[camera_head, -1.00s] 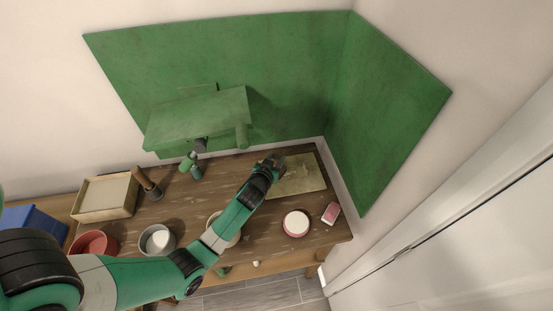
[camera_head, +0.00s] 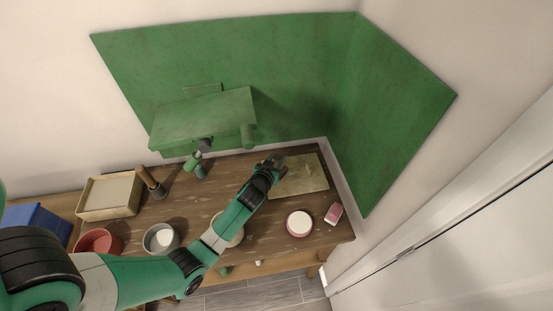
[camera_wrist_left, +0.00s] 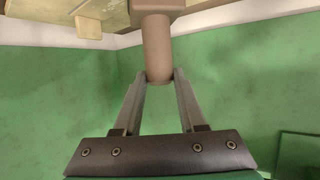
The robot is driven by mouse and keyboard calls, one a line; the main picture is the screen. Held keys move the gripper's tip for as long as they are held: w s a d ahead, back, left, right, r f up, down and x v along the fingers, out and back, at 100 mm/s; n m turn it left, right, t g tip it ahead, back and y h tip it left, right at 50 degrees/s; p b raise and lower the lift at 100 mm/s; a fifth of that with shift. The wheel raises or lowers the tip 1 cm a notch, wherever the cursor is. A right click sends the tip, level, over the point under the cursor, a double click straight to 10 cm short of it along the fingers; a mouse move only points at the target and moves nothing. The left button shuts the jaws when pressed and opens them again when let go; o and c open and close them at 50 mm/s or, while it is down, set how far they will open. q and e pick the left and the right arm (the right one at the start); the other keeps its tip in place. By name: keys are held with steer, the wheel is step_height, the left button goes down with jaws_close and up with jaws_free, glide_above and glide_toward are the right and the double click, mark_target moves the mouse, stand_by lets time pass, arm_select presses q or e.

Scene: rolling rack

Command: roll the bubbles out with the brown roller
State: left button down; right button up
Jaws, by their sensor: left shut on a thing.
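My left gripper (camera_head: 275,161) is at the left edge of a flat olive-tan sheet (camera_head: 305,178) on the right part of the workbench. In the left wrist view, its two fingers (camera_wrist_left: 160,80) are shut on the brown handle of the roller (camera_wrist_left: 157,45). The roller's wider brown part is at the top of that view, partly cut off. A yellowish surface (camera_wrist_left: 60,8) shows beside it. In the head view the gripper and arm hide most of the roller, and I cannot tell whether it touches the sheet. My right gripper is not in view.
A wooden bench (camera_head: 205,212) holds a tan box (camera_head: 90,197), a brown-handled tool (camera_head: 147,177), a red bowl (camera_head: 95,242), a grey bowl (camera_head: 152,240), a round red-and-white container (camera_head: 299,223) and a pink block (camera_head: 334,213). A green shelf (camera_head: 200,117) overhangs the back. Green panels wall the back and right.

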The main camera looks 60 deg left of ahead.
arm_select(q)
step_height(320, 180, up, 2)
steer(key=shift+r+p, duration=0.2)
steer(key=shift+p, duration=0.15)
steer(key=shift+w+d+r+p, duration=0.1)
steer(key=shift+w+r+p, duration=0.1)
steer(key=shift+r+p, duration=2.15)
steer(key=shift+r, duration=0.5)
